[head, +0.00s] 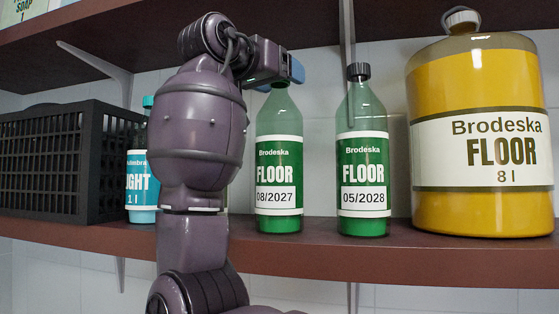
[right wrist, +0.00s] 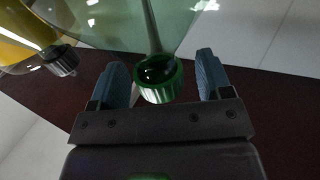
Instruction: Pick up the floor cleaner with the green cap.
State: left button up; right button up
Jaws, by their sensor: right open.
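The floor cleaner with the green cap is a clear green bottle (head: 279,165) labelled FLOOR 08/2027, upright on the middle shelf. In the head view its cap is hidden behind my right gripper (head: 281,78), which is at the bottle's top. In the right wrist view the green cap (right wrist: 158,88) sits between the two blue fingers of my open right gripper (right wrist: 163,80), with gaps visible on both sides. A similar green bottle (head: 362,160), labelled 05/2028, has a black cap and stands to its right. My left gripper is not in view.
A large yellow floor cleaner jug (head: 478,90) stands at the right. A blue-labelled bottle (head: 141,187) is partly hidden behind my arm. A black crate (head: 60,160) is at the left. An upper shelf (head: 120,30) hangs close above my gripper.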

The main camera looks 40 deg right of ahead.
jog(key=shift+d, duration=0.15)
grip_shut()
dwell(0.4)
jog(key=shift+r, duration=0.1)
